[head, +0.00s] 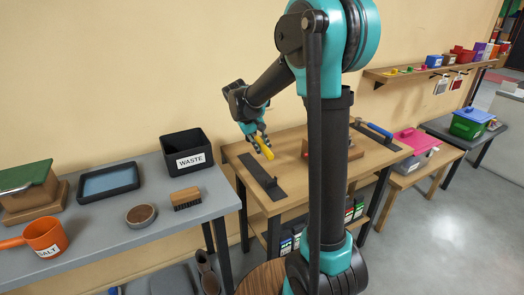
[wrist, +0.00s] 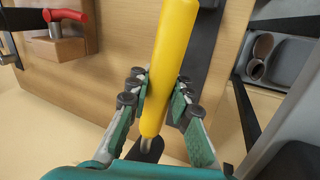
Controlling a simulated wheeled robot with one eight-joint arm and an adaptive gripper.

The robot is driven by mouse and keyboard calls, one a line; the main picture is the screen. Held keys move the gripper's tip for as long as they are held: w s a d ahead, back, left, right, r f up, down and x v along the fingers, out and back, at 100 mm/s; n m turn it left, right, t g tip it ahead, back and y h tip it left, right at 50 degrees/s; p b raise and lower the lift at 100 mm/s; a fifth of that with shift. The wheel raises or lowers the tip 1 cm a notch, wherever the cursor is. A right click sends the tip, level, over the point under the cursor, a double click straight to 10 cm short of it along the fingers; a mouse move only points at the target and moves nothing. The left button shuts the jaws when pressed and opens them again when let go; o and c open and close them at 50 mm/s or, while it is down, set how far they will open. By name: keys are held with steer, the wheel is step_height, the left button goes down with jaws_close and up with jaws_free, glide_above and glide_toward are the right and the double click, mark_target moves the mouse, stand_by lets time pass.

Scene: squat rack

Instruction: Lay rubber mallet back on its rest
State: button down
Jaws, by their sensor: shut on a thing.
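The rubber mallet shows mainly as a yellow handle (wrist: 166,65); the handle also shows in the head view (head: 264,147). A short metal shaft and a dark piece show at its lower end in the wrist view, partly hidden by my gripper. My gripper (head: 256,138) is shut on the handle, its fingers on either side of it in the wrist view (wrist: 160,100). It holds the handle tilted above the wooden bench (head: 243,156). A black strip-shaped rest (head: 262,177) with a small upright piece lies empty on the bench below; it passes behind the handle in the wrist view (wrist: 203,50).
A blue-handled tool (head: 375,129) lies on another black strip at the bench's right. A red-handled fixture (wrist: 65,17) sits on a wooden block. The grey table (head: 150,232) at left holds the waste bin (head: 187,152), brush (head: 187,198) and orange scoop (head: 44,236).

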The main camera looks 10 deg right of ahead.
steer(key=shift+s+a+n, duration=0.15)
steer(key=shift+s+n, duration=0.2)
steer(key=shift+s, duration=0.25)
steer(key=shift+s+a+n, duration=0.15)
steer(key=shift+s+n, duration=0.2)
steer(key=shift+s, duration=0.2)
steer(key=shift+t, duration=0.3)
steer(key=shift+f, duration=3.95)
steer(key=c, duration=1.3)
jaws_free()
steer(key=shift+s, duration=0.1)
steer(key=v, duration=0.8)
